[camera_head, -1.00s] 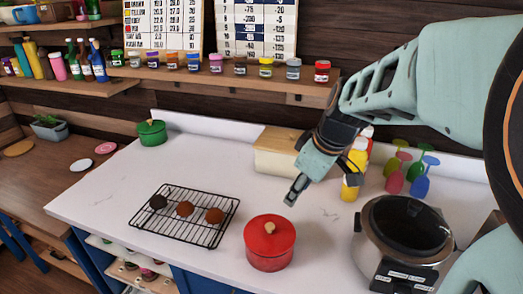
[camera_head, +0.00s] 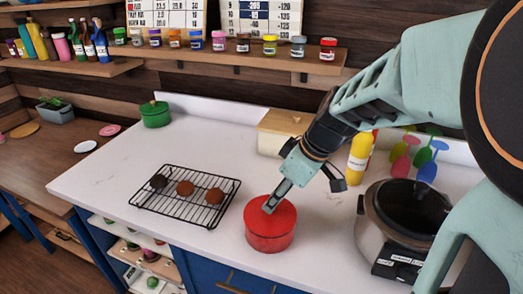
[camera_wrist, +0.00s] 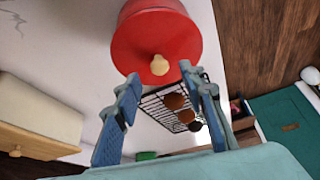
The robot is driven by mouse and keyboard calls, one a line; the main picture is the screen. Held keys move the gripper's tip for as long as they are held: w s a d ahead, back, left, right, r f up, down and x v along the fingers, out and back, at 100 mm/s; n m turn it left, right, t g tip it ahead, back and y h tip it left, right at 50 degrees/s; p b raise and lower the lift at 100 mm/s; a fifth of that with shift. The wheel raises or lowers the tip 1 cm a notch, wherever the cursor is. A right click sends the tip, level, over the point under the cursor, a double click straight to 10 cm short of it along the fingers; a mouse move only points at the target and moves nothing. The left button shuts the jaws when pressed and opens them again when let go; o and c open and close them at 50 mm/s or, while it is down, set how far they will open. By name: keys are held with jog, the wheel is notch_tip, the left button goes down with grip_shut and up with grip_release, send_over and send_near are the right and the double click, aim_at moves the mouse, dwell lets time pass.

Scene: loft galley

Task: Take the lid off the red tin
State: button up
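The red tin (camera_head: 271,236) stands upright on the white counter with its red lid (camera_head: 284,216) on. In the wrist view the lid (camera_wrist: 165,38) shows with its pale wooden knob (camera_wrist: 159,65). My gripper (camera_head: 268,209) reaches down over the lid and hides the knob in the head view. In the wrist view my gripper (camera_wrist: 160,75) is open. Its two blue-padded fingers stand apart, one to each side of the knob, with the tips close to it. I cannot tell whether they touch the lid.
A black wire rack (camera_head: 216,211) with three round brown pieces lies left of the tin. A cooker (camera_head: 372,236) stands to the right. A wooden-topped box (camera_head: 270,140) and a yellow bottle (camera_head: 358,160) stand behind. A green lidded pot (camera_head: 155,116) is at the back left.

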jog(key=b+x, duration=0.1)
jog(key=x, duration=0.2)
jog(key=shift+f, duration=0.2)
jog(key=shift+r, duration=0.1)
grip_shut()
